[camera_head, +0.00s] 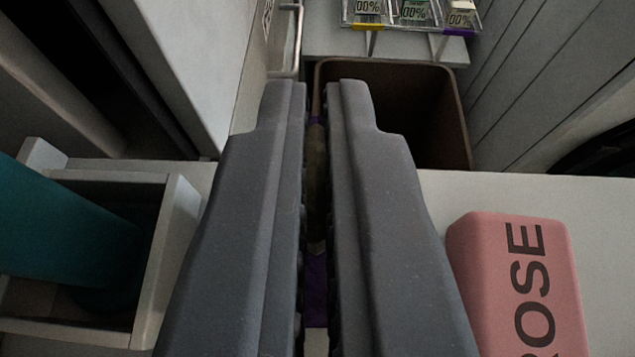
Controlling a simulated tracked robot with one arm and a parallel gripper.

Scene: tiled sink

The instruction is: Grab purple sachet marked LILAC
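My gripper (319,95) reaches forward through the middle of the view, with its two grey fingers close together. A narrow strip of a purple thing (316,285) shows in the slit between the fingers. It is purple near the bottom and near the tips, with a dull yellowish stretch between. It appears to be the purple sachet, seen edge-on, with the fingers shut on it. The fingers hide most of it, and no LILAC lettering shows.
A pink block marked OSE (520,280) lies right of my gripper on the pale counter (440,190). A brown open bin (440,115) stands beyond the fingertips. A wire rack (410,24) with price tags is behind it. A pale box (180,240) with a teal thing (60,225) is at left.

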